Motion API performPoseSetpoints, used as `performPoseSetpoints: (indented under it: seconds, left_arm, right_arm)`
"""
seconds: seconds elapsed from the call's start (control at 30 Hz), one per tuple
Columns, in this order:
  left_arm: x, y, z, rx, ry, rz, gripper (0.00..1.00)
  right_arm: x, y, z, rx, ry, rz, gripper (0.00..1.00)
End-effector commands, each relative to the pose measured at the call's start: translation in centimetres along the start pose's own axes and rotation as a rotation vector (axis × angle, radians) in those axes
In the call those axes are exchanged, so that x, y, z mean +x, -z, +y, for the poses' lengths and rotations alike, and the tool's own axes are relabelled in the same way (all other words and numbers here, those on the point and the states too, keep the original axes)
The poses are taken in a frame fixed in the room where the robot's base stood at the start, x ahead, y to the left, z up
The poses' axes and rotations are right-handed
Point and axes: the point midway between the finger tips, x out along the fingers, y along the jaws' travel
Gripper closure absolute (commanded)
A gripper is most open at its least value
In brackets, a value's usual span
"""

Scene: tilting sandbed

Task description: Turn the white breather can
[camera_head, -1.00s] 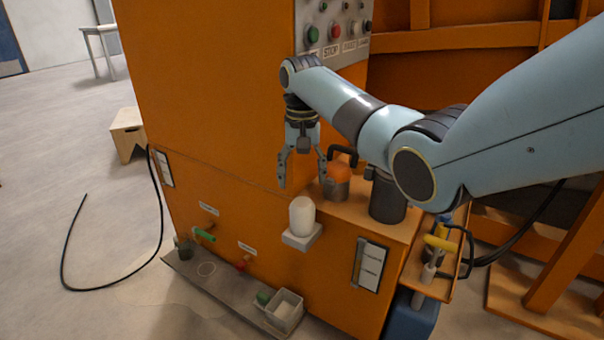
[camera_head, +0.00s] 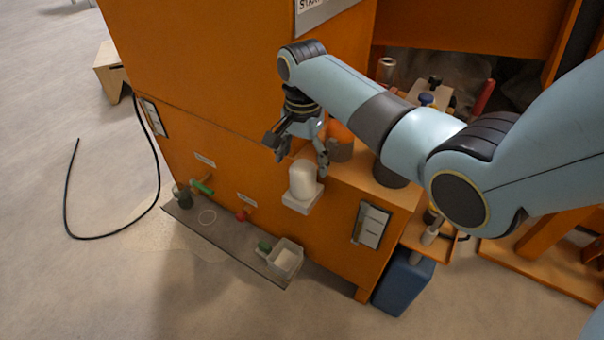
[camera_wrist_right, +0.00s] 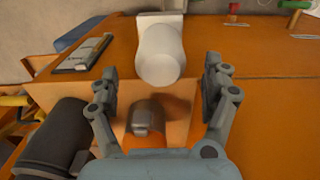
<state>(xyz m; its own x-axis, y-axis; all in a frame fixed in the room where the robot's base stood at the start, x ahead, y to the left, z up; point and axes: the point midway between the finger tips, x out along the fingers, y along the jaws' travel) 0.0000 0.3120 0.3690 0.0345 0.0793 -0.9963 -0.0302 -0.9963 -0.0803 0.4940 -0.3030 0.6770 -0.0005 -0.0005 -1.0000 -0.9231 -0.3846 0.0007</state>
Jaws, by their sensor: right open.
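The white breather can (camera_head: 303,180) stands upright on a small pale bracket (camera_head: 301,204) on the front of the orange cabinet. In the right wrist view the can (camera_wrist_right: 160,55) lies ahead, centred between the fingers. My right gripper (camera_head: 302,158) is open just above and behind the can, its fingers spread to either side of the can's top. In the right wrist view the gripper (camera_wrist_right: 160,82) shows both fingers apart, with nothing held. Whether a finger touches the can cannot be told. My left gripper is not in view.
A dark cylinder (camera_head: 390,174) and a grey-and-orange fitting (camera_head: 340,150) stand on the ledge behind the can. A label plate (camera_head: 371,225) is to the right.

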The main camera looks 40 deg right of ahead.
Motion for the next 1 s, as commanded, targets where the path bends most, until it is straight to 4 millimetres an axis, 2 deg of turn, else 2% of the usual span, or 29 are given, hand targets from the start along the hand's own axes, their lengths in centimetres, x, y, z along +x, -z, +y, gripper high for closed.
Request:
performPoseSetpoints:
  seconds: [0.03, 0.1, 0.3, 0.5, 0.67, 1.0]
  left_arm:
    - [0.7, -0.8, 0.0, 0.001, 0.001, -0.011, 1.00]
    - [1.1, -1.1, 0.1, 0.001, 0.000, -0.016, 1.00]
    - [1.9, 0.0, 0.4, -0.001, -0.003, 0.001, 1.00]
    - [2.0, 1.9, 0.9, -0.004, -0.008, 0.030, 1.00]
    - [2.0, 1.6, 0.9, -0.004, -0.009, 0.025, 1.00]
    - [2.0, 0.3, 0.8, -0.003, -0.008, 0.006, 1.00]
  right_arm:
    - [1.4, 0.0, 0.1, 0.000, -0.003, -0.002, 0.18]
    - [2.7, 0.0, 0.0, -0.001, -0.003, -0.002, 0.18]
    - [4.9, 0.0, 0.0, -0.002, 0.000, -0.001, 0.18]
    - [5.3, 0.0, -0.1, -0.002, 0.001, 0.000, 0.18]
    - [5.2, 0.0, -0.1, -0.002, 0.001, 0.000, 0.18]
    - [5.2, 0.0, -0.1, -0.002, 0.001, 0.000, 0.63]
